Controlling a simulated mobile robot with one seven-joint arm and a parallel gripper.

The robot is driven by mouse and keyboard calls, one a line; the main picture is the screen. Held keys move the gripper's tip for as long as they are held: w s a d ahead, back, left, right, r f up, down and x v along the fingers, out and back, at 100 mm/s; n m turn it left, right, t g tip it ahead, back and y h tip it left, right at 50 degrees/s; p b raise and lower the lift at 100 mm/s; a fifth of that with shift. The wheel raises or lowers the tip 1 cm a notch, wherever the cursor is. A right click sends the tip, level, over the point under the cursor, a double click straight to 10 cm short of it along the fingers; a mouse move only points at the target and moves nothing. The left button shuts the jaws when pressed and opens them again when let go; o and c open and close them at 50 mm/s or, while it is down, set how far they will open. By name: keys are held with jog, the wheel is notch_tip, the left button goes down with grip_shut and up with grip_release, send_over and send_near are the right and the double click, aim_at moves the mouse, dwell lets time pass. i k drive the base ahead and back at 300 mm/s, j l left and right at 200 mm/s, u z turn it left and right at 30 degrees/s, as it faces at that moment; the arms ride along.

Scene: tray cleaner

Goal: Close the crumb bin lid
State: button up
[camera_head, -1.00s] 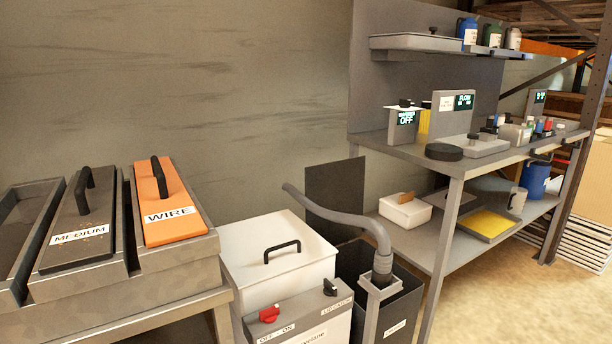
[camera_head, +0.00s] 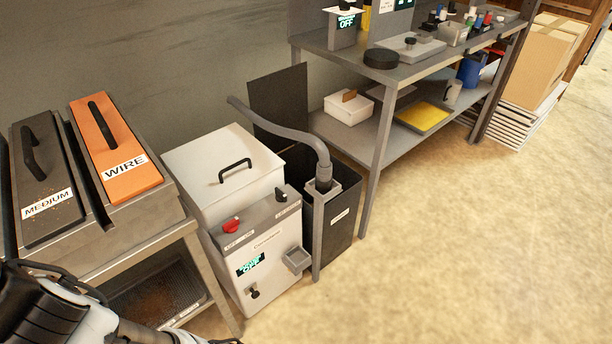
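A dark bin (camera_head: 346,222) with a small white label, too small to read, stands on the floor right of the white machine. A dark flat panel (camera_head: 278,106) stands upright at its back; it looks like the bin's raised lid. A grey hose (camera_head: 290,134) arches over the bin's left side and ends in a fitting on a grey post at its front. Part of my arm, black and white with cables, shows at the lower left, well away from the bin. My gripper's fingers are not in view.
A white machine (camera_head: 262,246) with a red knob and a display stands left of the bin, before a white handled box (camera_head: 220,178). A metal workbench (camera_head: 400,70) stands right. Trays with orange and dark covers are left. Front right floor is clear.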

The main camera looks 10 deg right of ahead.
aim_at(279, 98)
jog(key=i+l, duration=0.15)
jog(key=l, duration=0.2)
jog(key=i+l+u, duration=0.1)
jog(key=l, duration=0.25)
jog(key=i+l+u, duration=0.1)
jog(key=l, duration=0.3)
jog(key=i+l+z, duration=0.1)
jog(key=i, duration=0.4)
jog(key=i+l, duration=0.15)
jog(key=i, duration=0.4)
jog(key=z, duration=0.05)
